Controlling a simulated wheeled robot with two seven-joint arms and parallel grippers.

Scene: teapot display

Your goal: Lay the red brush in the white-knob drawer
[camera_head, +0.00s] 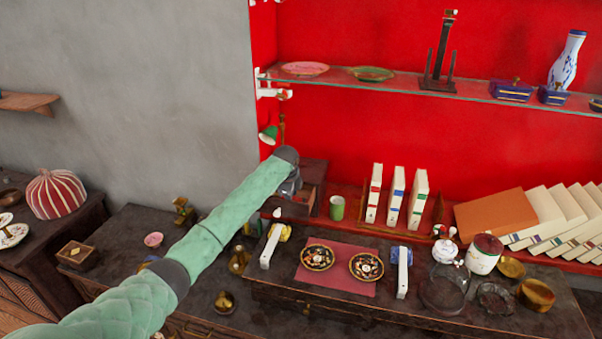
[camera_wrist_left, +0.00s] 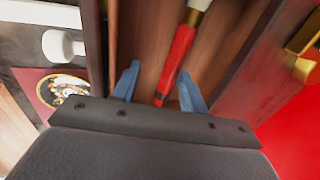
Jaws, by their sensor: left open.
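In the left wrist view the red brush (camera_wrist_left: 177,62) lies on brown wood inside what looks like the open drawer (camera_wrist_left: 225,50). Its red part points toward my left gripper (camera_wrist_left: 158,88), with a pale and gold band at the far end. The gripper's two blue fingers are apart, one on each side of the red end, not closed on it. A white knob (camera_wrist_left: 62,45) shows at the left. In the head view my left gripper (camera_head: 290,185) is at the small wooden drawer box (camera_head: 314,170), mostly hidden by my arm. My right gripper is not in view.
A green cup (camera_head: 337,208) stands right of the drawer box. White-spined books (camera_head: 395,195) stand behind a mat (camera_head: 335,270) with two patterned plates (camera_head: 317,257). A glass shelf (camera_head: 420,88) runs above. A gold fitting (camera_wrist_left: 304,65) is near the drawer's right side.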

